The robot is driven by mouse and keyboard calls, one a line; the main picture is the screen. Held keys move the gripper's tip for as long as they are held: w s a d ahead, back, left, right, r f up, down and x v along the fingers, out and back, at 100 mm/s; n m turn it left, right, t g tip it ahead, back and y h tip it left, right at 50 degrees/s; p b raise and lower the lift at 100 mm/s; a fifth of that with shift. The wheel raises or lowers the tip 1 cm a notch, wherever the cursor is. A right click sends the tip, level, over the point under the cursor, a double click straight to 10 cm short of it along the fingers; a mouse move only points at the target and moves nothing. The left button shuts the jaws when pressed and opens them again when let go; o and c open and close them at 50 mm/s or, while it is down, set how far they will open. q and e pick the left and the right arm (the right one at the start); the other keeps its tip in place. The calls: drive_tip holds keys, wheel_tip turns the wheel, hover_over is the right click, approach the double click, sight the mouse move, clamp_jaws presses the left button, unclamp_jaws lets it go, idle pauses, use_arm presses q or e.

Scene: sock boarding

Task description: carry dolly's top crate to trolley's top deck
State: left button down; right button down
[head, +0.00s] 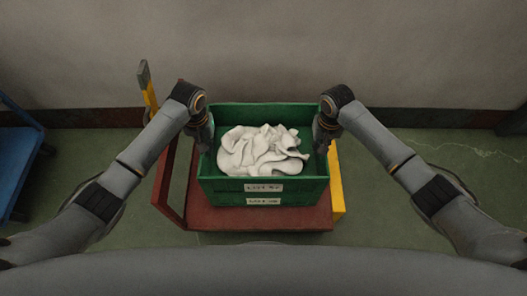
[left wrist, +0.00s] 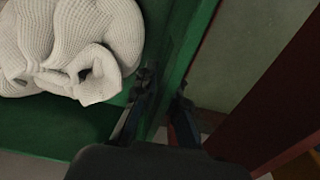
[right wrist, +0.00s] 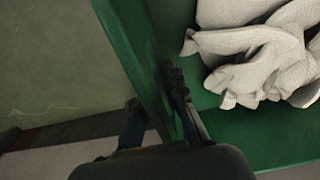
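The top crate (head: 263,184) is green with a white label and holds a heap of whitish knitted socks (head: 262,150). It sits on a lower green crate (head: 230,198), whose label shows beneath. Both stand on the dark red dolly (head: 290,218). My left gripper (head: 204,140) is at the top crate's left wall; in the left wrist view its fingers (left wrist: 165,85) straddle that wall closely. My right gripper (head: 325,137) is at the right wall; its fingers (right wrist: 150,90) straddle it likewise. Both look shut on the walls. A blue structure (head: 18,165) at the left edge, partly cut off, may be the trolley.
A plain wall (head: 270,50) with a dark skirting stands close behind the dolly. A yellow post (head: 148,95) rises behind left, and a yellow part (head: 337,180) shows at right. Green floor (head: 460,165) is free on the right.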

use_arm(q)
drive_tip(key=shift+r, duration=0.15)
use_arm(e)
drive_tip(key=shift+r, duration=0.1)
idle(0.3)
